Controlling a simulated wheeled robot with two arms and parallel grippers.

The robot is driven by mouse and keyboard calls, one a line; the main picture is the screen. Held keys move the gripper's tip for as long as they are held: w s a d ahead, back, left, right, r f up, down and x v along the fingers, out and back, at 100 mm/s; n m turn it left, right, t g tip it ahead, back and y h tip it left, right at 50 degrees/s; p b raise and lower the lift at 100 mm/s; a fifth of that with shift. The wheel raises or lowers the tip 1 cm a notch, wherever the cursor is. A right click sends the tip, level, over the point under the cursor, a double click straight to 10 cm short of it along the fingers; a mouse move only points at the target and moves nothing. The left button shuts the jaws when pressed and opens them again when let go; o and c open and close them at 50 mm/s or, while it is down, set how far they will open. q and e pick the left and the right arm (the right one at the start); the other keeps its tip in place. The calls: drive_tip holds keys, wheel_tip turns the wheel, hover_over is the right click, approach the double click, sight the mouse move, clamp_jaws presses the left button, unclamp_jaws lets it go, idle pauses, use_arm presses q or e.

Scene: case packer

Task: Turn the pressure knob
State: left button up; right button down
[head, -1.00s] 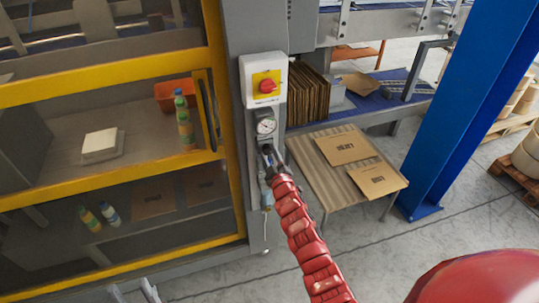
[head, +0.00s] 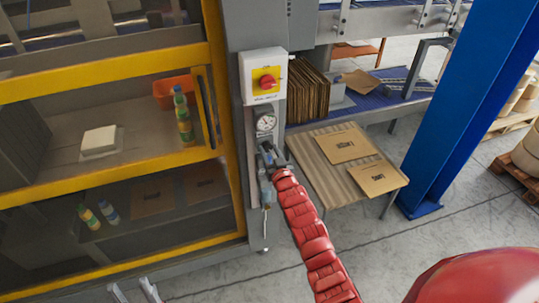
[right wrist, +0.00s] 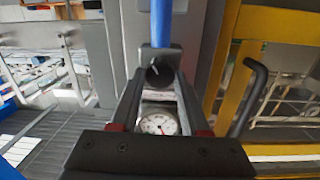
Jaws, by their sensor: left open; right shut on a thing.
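The dark pressure knob (right wrist: 158,73) shows between the fingertips of my right gripper (right wrist: 157,62) in the right wrist view. This gripper is shut on it. In the head view my right gripper (head: 268,158) is at the grey column, just below the round pressure gauge (head: 265,122), and hides the knob. The white gauge face also shows between the fingers in the right wrist view (right wrist: 158,124). My left gripper (head: 136,293) is open and empty at the bottom edge of the head view, away from the column.
A red switch on a yellow plate (head: 265,82) sits above the gauge. A yellow-framed guard door (head: 110,181) stands left. A slatted table (head: 315,172) with flat cartons is right, beside a blue post (head: 460,110). The floor in front is clear.

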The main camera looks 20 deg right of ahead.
drive_tip(key=shift+f+m+b, duration=0.2)
drive_tip(key=shift+m+b, duration=0.85)
drive_tip(key=shift+m, duration=0.05)
drive_tip(key=shift+r+m, duration=0.15)
drive_tip(key=shift+m, duration=0.15)
drive_tip(key=shift+c, duration=1.9)
unclamp_jaws()
